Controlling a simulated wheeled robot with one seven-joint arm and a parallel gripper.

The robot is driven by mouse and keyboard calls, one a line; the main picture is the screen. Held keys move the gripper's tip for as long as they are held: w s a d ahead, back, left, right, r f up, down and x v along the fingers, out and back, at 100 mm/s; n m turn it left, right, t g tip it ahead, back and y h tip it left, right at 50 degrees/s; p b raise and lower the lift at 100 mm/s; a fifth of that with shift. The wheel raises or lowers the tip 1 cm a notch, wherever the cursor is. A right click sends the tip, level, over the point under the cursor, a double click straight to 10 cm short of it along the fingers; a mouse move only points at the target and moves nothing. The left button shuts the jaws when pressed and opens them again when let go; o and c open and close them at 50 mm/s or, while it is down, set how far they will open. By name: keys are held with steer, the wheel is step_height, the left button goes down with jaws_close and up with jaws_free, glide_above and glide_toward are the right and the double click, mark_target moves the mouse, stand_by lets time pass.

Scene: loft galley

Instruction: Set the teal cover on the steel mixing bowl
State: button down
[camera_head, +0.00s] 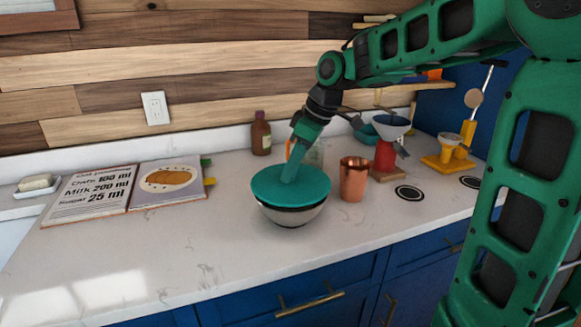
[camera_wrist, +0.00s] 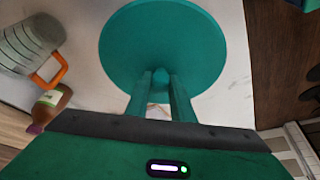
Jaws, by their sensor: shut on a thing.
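The teal cover (camera_head: 305,187) is a round disc lying level over the mouth of the steel mixing bowl (camera_head: 292,214). Its edge appears to meet the bowl's rim, but I cannot tell whether it fully rests there. My gripper (camera_head: 289,178) comes down from above and is shut on the cover's central knob. In the wrist view the cover (camera_wrist: 162,45) fills the upper middle, and the fingers of my gripper (camera_wrist: 161,90) close around the knob (camera_wrist: 160,80). The cover hides the bowl in that view.
A copper cup (camera_head: 354,180) stands close to the bowl's right. A brown bottle (camera_head: 261,134) and a glass mug with an orange handle (camera_wrist: 52,74) stand behind. An open recipe book (camera_head: 130,190) lies left. The counter in front of the bowl is clear.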

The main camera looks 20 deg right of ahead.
steer(key=shift+f, duration=0.95)
stand_by(1.8)
steer(key=c, duration=1)
jaws_free()
steer(key=shift+r, duration=3.5)
steer(key=s+d+f+m+g+h, duration=0.1)
steer(key=s+d+f+m, duration=0.3)
steer(key=s, duration=0.6)
steer(key=s+d+f+m+g+h, duration=0.1)
steer(key=s+d+f+m, duration=0.4)
steer(key=s, duration=0.5)
steer(key=s+d+f+m+h, duration=0.1)
steer(key=s+d+f+m, duration=0.4)
steer(key=s, duration=0.6)
steer(key=shift+d+f+m+g, duration=0.2)
steer(key=shift+d+m, duration=0.4)
steer(key=shift+d, duration=0.25)
steer(key=shift+d+f+m+g, duration=0.1)
steer(key=shift+d+m+g, duration=0.1)
steer(key=shift+d+m, duration=0.5)
